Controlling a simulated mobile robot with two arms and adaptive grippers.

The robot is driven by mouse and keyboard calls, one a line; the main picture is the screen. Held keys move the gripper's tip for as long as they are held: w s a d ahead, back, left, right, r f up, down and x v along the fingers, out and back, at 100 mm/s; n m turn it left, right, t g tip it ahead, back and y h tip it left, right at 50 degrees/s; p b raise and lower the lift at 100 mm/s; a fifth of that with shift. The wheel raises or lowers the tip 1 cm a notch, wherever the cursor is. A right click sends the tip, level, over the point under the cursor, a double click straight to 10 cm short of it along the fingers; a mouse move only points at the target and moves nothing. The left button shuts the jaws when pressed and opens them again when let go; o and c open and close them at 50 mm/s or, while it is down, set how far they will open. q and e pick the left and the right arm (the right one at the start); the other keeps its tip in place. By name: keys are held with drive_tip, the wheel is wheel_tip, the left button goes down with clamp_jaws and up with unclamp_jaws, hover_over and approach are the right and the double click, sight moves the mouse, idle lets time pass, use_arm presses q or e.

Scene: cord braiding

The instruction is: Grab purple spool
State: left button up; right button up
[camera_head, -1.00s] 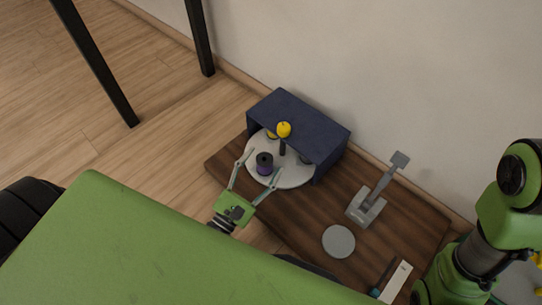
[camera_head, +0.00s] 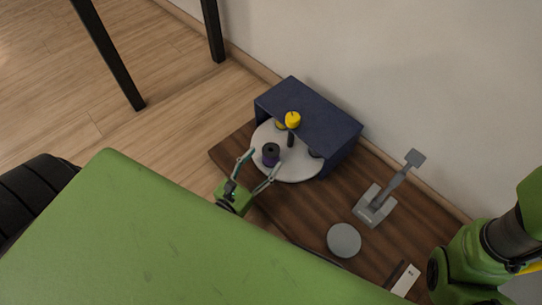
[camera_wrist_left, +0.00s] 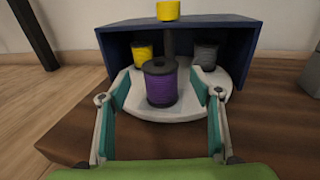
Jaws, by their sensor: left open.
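The purple spool (camera_wrist_left: 161,82) stands upright on the front of a round light disc (camera_wrist_left: 190,112), with dark flanges at its ends. In the head view the purple spool (camera_head: 270,156) is at the near left part of the disc (camera_head: 297,174). My left gripper (camera_wrist_left: 160,95) is open, its two fingers on either side of the purple spool with gaps at both sides. It also shows in the head view (camera_head: 260,170), with its fingers pointing at the spool. My right gripper is not in view.
A dark blue box (camera_head: 312,110) covers the back of the disc. A yellow spool (camera_wrist_left: 143,53) and a grey spool (camera_wrist_left: 205,54) stand behind the purple one. A grey lever stand (camera_head: 376,205) and round grey plate (camera_head: 344,240) are to the right on the wooden board (camera_head: 285,215).

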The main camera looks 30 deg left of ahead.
sight(266, 157)
use_arm(q)
drive_tip(key=w, duration=0.1)
drive_tip(key=w+b, duration=0.1)
drive_tip(key=w, duration=0.2)
drive_tip(key=shift+w+d+b, duration=0.3)
drive_tip(key=shift+w+b, duration=0.05)
drive_tip(key=shift+w, duration=0.05)
drive_tip(key=c, duration=1.2)
drive_tip(key=shift+r, duration=0.1)
drive_tip(key=shift+c, duration=0.2)
